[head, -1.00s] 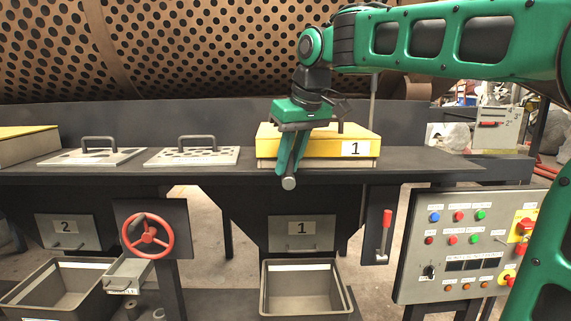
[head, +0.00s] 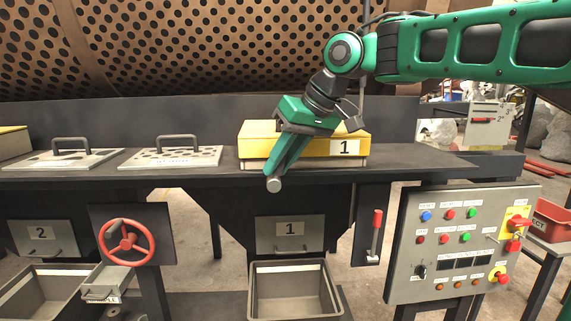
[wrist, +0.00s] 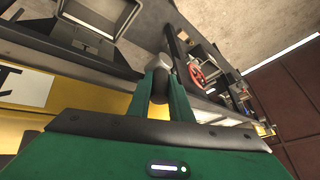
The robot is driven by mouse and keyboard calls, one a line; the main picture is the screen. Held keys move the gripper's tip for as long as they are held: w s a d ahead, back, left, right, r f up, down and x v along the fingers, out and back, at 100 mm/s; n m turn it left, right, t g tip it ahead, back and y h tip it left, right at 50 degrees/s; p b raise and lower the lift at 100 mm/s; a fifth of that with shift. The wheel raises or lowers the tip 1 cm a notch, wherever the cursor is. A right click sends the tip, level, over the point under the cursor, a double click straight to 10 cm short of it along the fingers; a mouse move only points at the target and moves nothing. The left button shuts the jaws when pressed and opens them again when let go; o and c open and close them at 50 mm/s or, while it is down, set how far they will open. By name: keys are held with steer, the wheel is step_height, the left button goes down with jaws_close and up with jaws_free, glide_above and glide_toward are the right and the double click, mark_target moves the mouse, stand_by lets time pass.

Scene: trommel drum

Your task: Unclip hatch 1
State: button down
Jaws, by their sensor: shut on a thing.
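Hatch 1 is the yellow block (head: 260,140) with a white "1" label on the dark bench top. Its yellow side (wrist: 85,122) and label also show at the left of the wrist view. My green gripper (head: 276,176) points down and slants left in front of the hatch's front face. In the wrist view my gripper (wrist: 160,72) is shut on a grey rounded clip handle (wrist: 161,88). Its round end (head: 273,185) shows below the fingertips at the bench's front edge. The rest of the clip is hidden by the fingers.
Two perforated plates with handles (head: 171,157) lie left on the bench. Below are a chute door labelled 1 (head: 275,235), a grey bin (head: 335,295), a red handwheel (head: 127,241) and a red lever (head: 377,222). A control panel (head: 405,272) stands right.

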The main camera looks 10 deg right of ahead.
steer(key=shift+d, duration=0.15)
steer(key=c, duration=1.6)
jaws_free()
steer(key=v, duration=1)
steer(key=shift+s+r, duration=0.1)
steer(key=shift+r, duration=0.25)
